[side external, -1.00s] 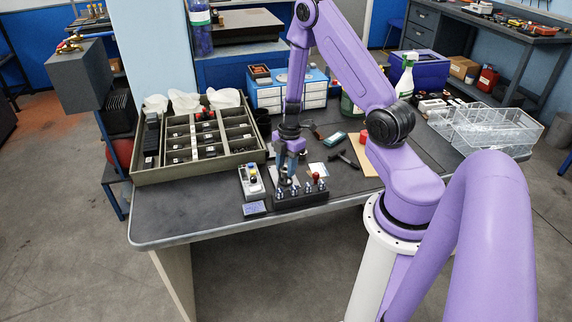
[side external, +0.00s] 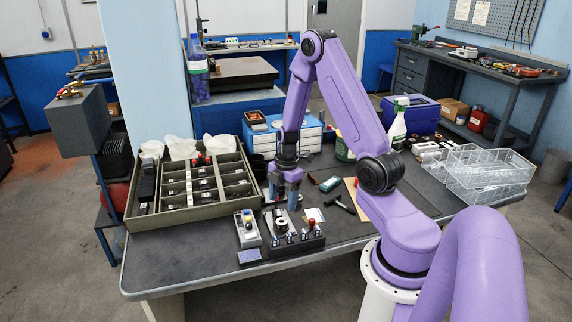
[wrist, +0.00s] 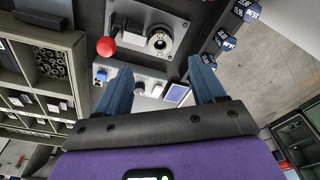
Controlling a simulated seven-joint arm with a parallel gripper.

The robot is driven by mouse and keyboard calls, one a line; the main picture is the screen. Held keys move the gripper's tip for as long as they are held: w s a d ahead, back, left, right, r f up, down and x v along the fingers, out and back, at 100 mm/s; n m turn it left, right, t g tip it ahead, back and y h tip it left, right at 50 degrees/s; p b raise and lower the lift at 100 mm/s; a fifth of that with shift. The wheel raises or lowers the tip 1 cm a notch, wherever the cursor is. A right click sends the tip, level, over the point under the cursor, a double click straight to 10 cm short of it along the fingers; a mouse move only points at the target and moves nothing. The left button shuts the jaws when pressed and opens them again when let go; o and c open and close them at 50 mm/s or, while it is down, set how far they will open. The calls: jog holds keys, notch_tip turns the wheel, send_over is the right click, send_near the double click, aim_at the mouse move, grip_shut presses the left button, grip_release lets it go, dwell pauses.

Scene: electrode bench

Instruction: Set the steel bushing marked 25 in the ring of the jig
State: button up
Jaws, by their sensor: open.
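My gripper (side external: 283,194) is open, with nothing visible between its two blue fingers, and is raised above the bench. In the wrist view its fingers (wrist: 160,85) point toward the jig. The jig (side external: 281,226) lies below and apart from the fingers. Its round seat (wrist: 160,41) shows as concentric steel rings around a dark centre. I cannot tell for certain whether a bushing sits inside it. A rack (side external: 291,246) in front of the jig bears several steel pieces with blue number labels (wrist: 226,40). The labels are too small to read surely, so I cannot pick out 25.
A red knob (wrist: 106,46) stands up beside the seat. A small switch box (side external: 247,231) and a blue display (side external: 249,256) are left of the rack. A large divided tray (side external: 133,222) is further left.

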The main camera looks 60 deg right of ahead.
notch_tip(320, 180, up, 12)
jog(key=d, duration=0.1)
jog(key=shift+s+d, duration=0.2)
dwell(0.4)
notch_tip(320, 180, up, 5)
jog(key=shift+f, duration=0.1)
dwell(0.5)
jog(key=shift+a, duration=0.1)
